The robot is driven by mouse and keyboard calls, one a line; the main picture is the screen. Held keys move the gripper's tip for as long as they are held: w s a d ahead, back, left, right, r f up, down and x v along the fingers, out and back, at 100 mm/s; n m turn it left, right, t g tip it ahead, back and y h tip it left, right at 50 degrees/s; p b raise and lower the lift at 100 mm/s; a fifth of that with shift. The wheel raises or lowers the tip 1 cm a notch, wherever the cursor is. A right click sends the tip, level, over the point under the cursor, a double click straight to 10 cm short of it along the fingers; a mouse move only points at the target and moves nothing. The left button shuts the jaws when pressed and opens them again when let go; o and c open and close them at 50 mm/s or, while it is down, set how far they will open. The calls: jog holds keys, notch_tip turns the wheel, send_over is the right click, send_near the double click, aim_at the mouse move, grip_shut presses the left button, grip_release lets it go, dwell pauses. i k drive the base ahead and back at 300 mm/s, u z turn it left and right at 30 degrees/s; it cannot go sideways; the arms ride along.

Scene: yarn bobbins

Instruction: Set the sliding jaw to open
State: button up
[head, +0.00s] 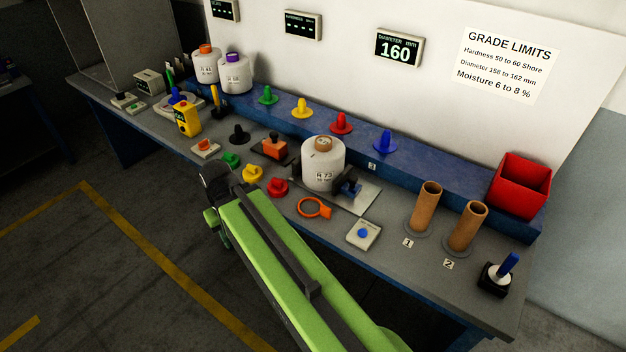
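The sliding jaw appears to be the dark and blue block (348,184) on the pale metal plate (365,196) of the diameter gauge. A white bobbin marked R 73 (322,170), with a brown core, stands upright just left of the jaw. The jaw is at the bobbin's side; whether they touch I cannot tell. The diameter display (398,48) on the wall reads 160. My green arm reaches in from the bottom edge to a dark joint left of the gauge, at the bench's front edge. My gripper's fingers do not show.
An orange ring (314,207) and a blue-button box (363,234) lie in front of the gauge. Two brown tubes (428,205) (468,228), a joystick (498,275) and a red bin (520,185) stand to the right. Coloured knobs (252,173) line the front edge. Two bobbins (235,74) stand back left.

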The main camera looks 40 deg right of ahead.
aim_at(346, 183)
jog(key=u, duration=4.3)
jog(key=i, duration=0.1)
jog(key=z, duration=2.65)
jog(key=k, duration=0.95)
jog(key=z, duration=1.1)
jog(key=i, duration=1)
jog(key=u, duration=0.05)
